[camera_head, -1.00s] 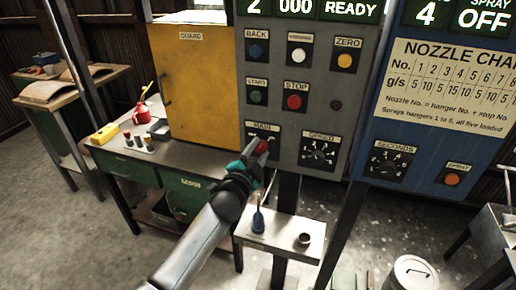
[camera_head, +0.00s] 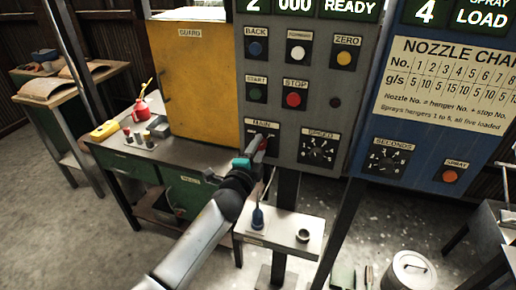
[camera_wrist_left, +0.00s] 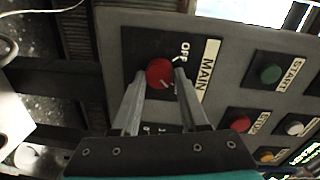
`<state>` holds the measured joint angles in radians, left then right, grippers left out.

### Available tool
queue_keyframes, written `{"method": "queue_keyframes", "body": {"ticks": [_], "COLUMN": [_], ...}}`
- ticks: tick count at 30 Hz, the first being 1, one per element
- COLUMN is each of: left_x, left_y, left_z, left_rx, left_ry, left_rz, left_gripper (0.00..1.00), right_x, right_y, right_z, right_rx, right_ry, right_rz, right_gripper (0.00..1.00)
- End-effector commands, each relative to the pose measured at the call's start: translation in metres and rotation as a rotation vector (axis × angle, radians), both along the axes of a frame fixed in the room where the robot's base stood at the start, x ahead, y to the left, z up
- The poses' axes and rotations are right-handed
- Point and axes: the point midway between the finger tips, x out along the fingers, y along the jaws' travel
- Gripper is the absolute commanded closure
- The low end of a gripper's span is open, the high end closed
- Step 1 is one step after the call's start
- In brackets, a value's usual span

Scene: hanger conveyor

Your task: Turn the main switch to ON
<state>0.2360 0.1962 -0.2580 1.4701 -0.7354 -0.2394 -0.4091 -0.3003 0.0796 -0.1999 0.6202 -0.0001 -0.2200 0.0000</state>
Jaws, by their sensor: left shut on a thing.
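The main switch is a red round knob (camera_wrist_left: 158,72) on a black plate under the MAIN label, low on the grey panel (camera_head: 320,105). In the head view the knob (camera_head: 262,143) is partly hidden by my gripper. My left gripper (camera_head: 257,150) is shut on the knob, with one finger on each side of it in the left wrist view (camera_wrist_left: 160,76). OFF is readable beside the knob; a pale mark shows on its face, but I cannot tell surely where it points. The spray display (camera_head: 480,17) reads LOAD. My right gripper is not in view.
The SPEED dial (camera_head: 317,150) is right of the switch, the STOP button (camera_head: 293,99) above. A small shelf (camera_head: 285,238) with a blue-handled tool (camera_head: 257,217) and a ring sits below. A yellow guard door (camera_head: 195,80) is at the left.

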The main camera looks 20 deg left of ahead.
Motion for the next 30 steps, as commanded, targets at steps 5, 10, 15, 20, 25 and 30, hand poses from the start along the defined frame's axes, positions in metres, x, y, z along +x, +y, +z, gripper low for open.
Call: {"method": "queue_keyframes", "body": {"ticks": [5,10,15,20,25,30], "left_x": [0.000,0.000,0.000,0.000,-0.001,-0.013], "left_y": [0.000,0.000,0.000,0.000,0.000,0.001], "left_z": [0.000,0.000,0.000,0.000,0.000,0.000], "left_rx": [0.006,0.006,0.004,0.003,0.002,0.002], "left_ry": [0.000,0.000,0.000,0.000,0.000,0.002], "left_rz": [0.000,0.000,0.000,0.000,0.000,0.001], "left_gripper": [1.00,0.51,0.32,0.26,0.26,0.26], "right_x": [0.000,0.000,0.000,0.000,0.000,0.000], "right_y": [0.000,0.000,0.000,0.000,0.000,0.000], "right_z": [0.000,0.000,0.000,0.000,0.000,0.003], "right_rx": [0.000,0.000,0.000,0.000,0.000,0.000], "right_ry": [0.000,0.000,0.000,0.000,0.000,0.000], "right_rz": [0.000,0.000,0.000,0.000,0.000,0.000], "right_gripper": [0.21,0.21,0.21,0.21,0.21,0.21]}}
